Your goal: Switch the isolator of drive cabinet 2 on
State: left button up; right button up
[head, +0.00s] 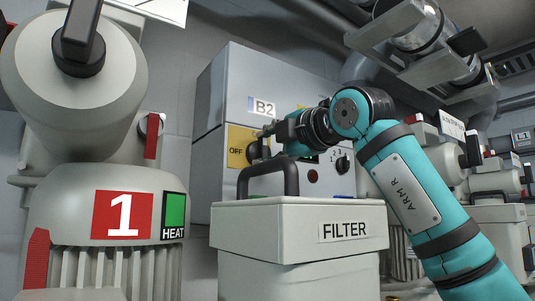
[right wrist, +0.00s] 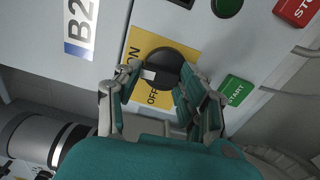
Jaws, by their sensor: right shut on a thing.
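The drive cabinet labelled B2 (head: 215,85) stands in the middle of the head view. On its front is a yellow isolator plate (head: 236,138) marked OFF; the right wrist view shows the plate (right wrist: 136,50) with both ON and OFF. The dark round isolator knob (right wrist: 166,60) has a white mark on its lower left side, near the ON and OFF lettering. I cannot tell its exact setting. My right gripper (head: 263,143) is at the plate, its fingers (right wrist: 160,78) shut on the knob from both sides. My left gripper is not in view.
A grey box labelled FILTER (head: 285,215) with a dark handle stands in front of the cabinet. Blower 1 (head: 80,170) fills the left. A green START button (right wrist: 236,90) and a red STOP button (right wrist: 295,10) are near the knob. More machines crowd the right.

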jog(key=shift+m, duration=0.4)
jog(key=shift+d, duration=0.1)
jog(key=o, duration=1.2)
jog(key=shift+w, duration=0.1)
jog(key=shift+c, duration=0.2)
jog(key=shift+s, duration=0.2)
jog(key=v, duration=1.1)
jog(key=shift+s+d, duration=0.25)
jog(key=shift+d, duration=0.05)
